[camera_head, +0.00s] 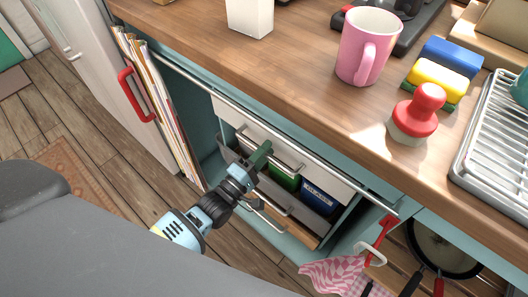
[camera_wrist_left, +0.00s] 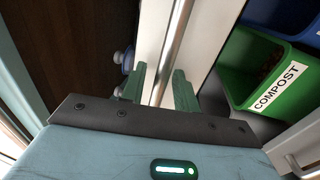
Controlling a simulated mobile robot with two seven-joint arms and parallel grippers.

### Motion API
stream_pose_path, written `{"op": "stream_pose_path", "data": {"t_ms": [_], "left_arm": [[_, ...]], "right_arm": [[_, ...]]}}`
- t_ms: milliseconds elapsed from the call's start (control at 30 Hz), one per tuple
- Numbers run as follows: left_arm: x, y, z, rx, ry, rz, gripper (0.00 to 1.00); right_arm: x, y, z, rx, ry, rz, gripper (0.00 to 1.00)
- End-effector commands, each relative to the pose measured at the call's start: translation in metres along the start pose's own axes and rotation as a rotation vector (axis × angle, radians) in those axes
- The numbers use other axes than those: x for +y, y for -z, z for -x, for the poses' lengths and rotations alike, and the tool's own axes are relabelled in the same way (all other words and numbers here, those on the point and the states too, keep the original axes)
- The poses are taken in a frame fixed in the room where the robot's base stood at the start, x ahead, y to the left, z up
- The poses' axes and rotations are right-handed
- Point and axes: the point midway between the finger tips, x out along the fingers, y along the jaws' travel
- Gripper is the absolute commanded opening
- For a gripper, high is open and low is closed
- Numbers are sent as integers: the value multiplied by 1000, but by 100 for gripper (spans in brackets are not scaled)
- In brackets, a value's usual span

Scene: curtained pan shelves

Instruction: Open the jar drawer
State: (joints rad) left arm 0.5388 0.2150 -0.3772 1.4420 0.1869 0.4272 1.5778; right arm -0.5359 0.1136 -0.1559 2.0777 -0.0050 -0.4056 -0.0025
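A white drawer front (camera_head: 287,150) with a metal bar handle (camera_head: 285,158) sits under the worktop; I take it for the jar drawer, though no label shows. My left gripper (camera_head: 262,153) is at the left part of this handle. In the left wrist view the metal bar (camera_wrist_left: 172,45) runs between the two green fingers of the gripper (camera_wrist_left: 160,88). The fingers stand apart, with a small gap on each side of the bar. The drawer's contents cannot be made out. My right gripper is not in view.
Below are a green compost bin (camera_wrist_left: 265,75) and a blue bin (camera_head: 318,198) in a pull-out. A long metal rail (camera_head: 345,178) runs under the worktop edge. A pink mug (camera_head: 365,50) and red-topped stamp-like object (camera_head: 418,112) stand above. Pans hang at the right.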

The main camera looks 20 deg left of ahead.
Motion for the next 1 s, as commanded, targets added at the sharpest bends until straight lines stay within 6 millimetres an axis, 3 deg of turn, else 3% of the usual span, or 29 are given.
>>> {"op": "stream_pose_path", "data": {"t_ms": [200, 433, 767, 1000], "left_arm": [[0, 0, 0, 0, 1, 0, 29], [0, 0, 0, 0, 1, 0, 0], [0, 0, 2, 0, 1, -1, 0], [5, 0, 22, 0, 4, -1, 0]], "right_arm": [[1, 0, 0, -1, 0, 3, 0], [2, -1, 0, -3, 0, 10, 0], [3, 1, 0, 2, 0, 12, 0], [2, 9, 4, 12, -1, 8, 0]]}}
